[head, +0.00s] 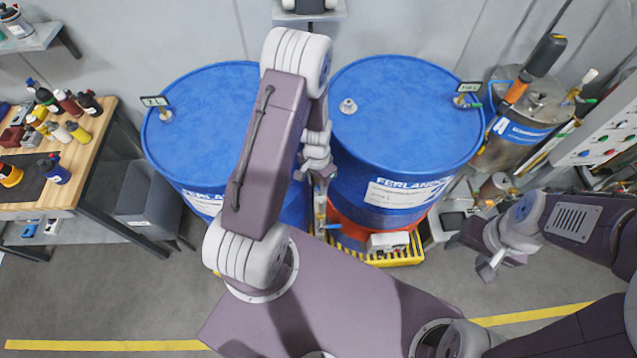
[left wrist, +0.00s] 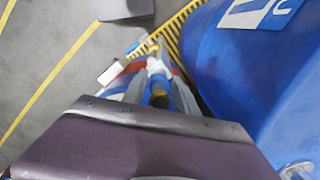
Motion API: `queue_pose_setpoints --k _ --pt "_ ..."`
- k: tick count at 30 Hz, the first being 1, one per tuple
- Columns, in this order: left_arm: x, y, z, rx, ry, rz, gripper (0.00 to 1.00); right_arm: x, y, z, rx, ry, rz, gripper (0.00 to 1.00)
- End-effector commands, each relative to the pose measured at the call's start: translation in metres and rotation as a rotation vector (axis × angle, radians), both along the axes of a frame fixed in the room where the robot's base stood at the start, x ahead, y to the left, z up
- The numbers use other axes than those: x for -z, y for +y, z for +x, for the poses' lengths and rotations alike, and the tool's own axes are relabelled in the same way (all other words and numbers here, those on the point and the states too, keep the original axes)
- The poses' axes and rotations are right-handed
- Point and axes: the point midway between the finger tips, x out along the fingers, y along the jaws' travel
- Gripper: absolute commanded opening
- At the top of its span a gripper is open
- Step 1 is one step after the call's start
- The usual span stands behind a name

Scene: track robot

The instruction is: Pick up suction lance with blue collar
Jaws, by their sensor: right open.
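A slender lance-like tool with blue, white and yellow parts (left wrist: 157,88) shows between the fingers of my left gripper (left wrist: 155,98) in the left wrist view. A band on it is blue. In the head view my left gripper (head: 320,185) points down into the gap between two blue drums, and my wrist partly hides the tool. Whether the fingers touch the tool or only stand around it cannot be told. My right gripper (head: 488,266) is open and empty at the right, above the floor.
The left drum (head: 195,105) and right drum (head: 400,110) flank the narrow gap. A yellow spill grate (head: 400,256) lies below. A steel can (head: 535,100) holds an orange-and-black tool (head: 535,70). A wooden bench (head: 95,135) with bottles stands left.

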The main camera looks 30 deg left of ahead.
Motion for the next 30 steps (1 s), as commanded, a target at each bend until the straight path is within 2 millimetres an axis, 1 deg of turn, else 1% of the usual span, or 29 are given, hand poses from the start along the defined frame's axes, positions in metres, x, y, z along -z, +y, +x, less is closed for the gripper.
queue_pose_setpoints --k 1,3,14,17,20,23,30 --pt "0.000 0.000 0.000 0.000 0.000 0.000 0.17 0.000 0.000 0.000 0.000 0.000 0.000 0.55" --pt "0.000 0.000 0.000 0.000 0.000 0.000 0.00 0.000 0.000 0.000 0.000 0.000 0.000 0.55" --pt "-0.003 0.000 0.001 0.000 -0.002 0.000 0.00 0.001 0.000 0.000 0.000 0.000 0.000 0.55" --pt "-0.010 0.000 0.001 -0.001 -0.004 0.000 0.00 0.004 0.000 0.000 0.000 0.000 0.000 0.55" --pt "-0.023 0.000 0.002 0.001 -0.008 0.001 0.00 0.008 0.000 0.000 0.000 0.000 0.000 0.55" --pt "-0.040 0.000 0.002 0.000 -0.008 0.001 0.00 0.013 0.000 0.000 0.000 0.000 0.000 0.55" --pt "-0.071 -0.044 0.035 0.007 -0.008 0.001 0.00 0.027 0.000 0.000 0.000 0.000 0.000 0.55"
